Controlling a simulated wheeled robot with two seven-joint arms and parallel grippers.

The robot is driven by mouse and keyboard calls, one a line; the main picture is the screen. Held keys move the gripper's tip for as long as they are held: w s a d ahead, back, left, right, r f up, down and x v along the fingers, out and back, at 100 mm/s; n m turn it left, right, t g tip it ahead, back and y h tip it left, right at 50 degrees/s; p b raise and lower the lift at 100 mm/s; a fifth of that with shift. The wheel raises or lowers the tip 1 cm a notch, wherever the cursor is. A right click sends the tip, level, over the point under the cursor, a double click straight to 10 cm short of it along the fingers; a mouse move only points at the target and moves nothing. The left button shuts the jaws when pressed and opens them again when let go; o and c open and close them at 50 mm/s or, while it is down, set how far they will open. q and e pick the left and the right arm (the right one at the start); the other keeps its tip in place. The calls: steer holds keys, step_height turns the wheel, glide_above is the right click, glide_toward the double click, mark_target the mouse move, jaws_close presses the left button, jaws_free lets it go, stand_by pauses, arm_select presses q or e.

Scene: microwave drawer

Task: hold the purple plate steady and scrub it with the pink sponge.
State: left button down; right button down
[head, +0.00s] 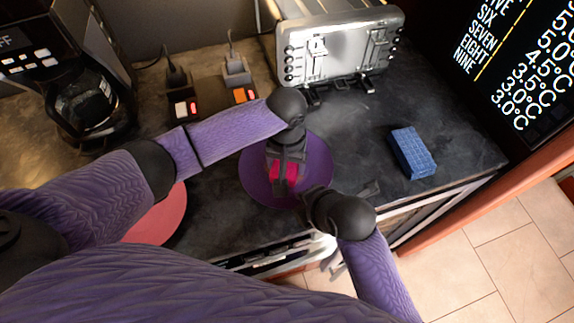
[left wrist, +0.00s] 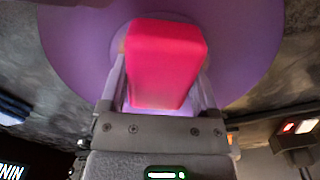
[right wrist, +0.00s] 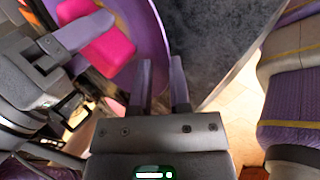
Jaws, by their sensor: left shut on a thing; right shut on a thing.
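The round purple plate (head: 252,180) is near the counter's front edge in the head view. It also shows in the left wrist view (left wrist: 75,45) and the right wrist view (right wrist: 146,35). My left gripper (head: 285,170) is shut on the pink sponge (head: 292,172) over the plate's middle. The sponge (left wrist: 165,60) sits between its fingers in the left wrist view; I cannot tell whether its underside touches the plate. My right gripper (right wrist: 163,72) is shut on the plate's rim at the near right side, and its fingertips are mostly hidden in the head view.
A pink-red plate (head: 160,220) lies at left, partly under my left arm. A blue block (head: 412,152) lies on the right. A coffee maker (head: 88,95), sockets with plugs (head: 210,103) and a metal toaster-like appliance (head: 345,45) stand behind. Dark counter between plate and block is clear.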

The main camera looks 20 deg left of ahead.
arm_select(q)
steer(key=shift+s, duration=0.25)
arm_select(e)
steer(key=shift+s+d+f, duration=0.1)
steer(key=shift+f, duration=0.1)
arm_select(q)
steer(key=shift+w, duration=0.9)
steer(key=shift+s+f, duration=0.2)
steer(key=shift+s, duration=0.65)
steer(key=shift+w+a+r, duration=0.1)
steer(key=shift+w, duration=0.4)
arm_select(e)
steer(key=shift+s, duration=0.1)
arm_select(q)
steer(key=shift+w, duration=0.25)
steer(key=shift+s+r, duration=0.15)
steer(key=shift+s, duration=0.65)
steer(key=shift+w, duration=0.9)
